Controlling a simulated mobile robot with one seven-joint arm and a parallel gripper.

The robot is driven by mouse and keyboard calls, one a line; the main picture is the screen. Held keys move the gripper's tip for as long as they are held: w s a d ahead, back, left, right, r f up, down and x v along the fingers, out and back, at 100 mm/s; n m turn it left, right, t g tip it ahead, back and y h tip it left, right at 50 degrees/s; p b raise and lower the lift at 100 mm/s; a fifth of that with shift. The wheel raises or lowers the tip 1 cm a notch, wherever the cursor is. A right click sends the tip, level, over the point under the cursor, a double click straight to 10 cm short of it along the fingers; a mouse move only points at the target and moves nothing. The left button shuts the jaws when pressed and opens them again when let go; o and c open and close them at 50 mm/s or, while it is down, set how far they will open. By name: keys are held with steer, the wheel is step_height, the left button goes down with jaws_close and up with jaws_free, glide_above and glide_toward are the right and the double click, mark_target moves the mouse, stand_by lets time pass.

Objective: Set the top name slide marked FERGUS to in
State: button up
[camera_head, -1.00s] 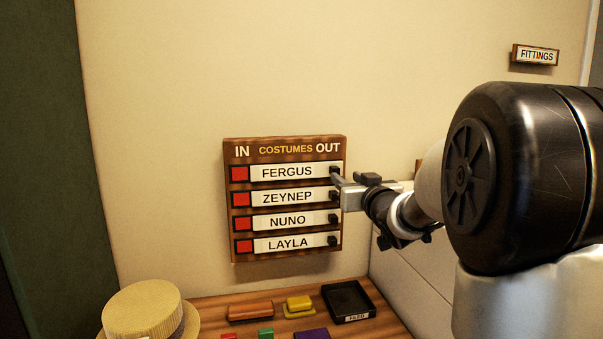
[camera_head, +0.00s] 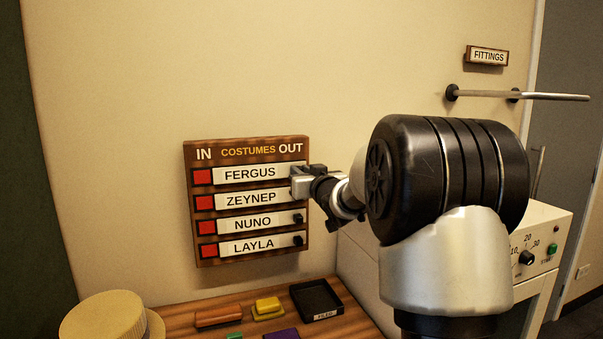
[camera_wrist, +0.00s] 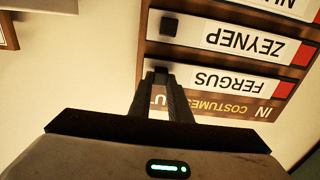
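The wooden COSTUMES board (camera_head: 300,245) hangs on the wall, IN at left and OUT at right. Its top slide, the FERGUS name slide (camera_head: 250,173), is a white strip with a red square showing at its IN end. In the head view my gripper (camera_head: 300,180) is at the slide's OUT end and hides its knob. The wrist view is upside down; there my fingertips (camera_wrist: 161,78) reach the dark FERGUS knob (camera_wrist: 161,70), one on each side with a narrow gap. I cannot tell whether they press on it.
The ZEYNEP (camera_head: 250,199), NUNO (camera_head: 252,223) and LAYLA (camera_head: 253,246) slides lie below, also with red at IN. A table (camera_head: 180,321) holds a straw hat (camera_head: 103,318), a black tray (camera_head: 317,299) and small items. A rail (camera_head: 540,96) projects from the wall at right.

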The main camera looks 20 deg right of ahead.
mark_target(276, 170)
steer(key=shift+a+f+b, duration=0.1)
steer(key=shift+a+b, duration=2.1)
steer(key=shift+a, duration=0.6)
jaws_close()
steer(key=shift+a, duration=0.1)
steer(key=o, duration=0.9)
jaws_free()
steer(key=shift+a, duration=0.15)
steer(key=shift+c, duration=0.2)
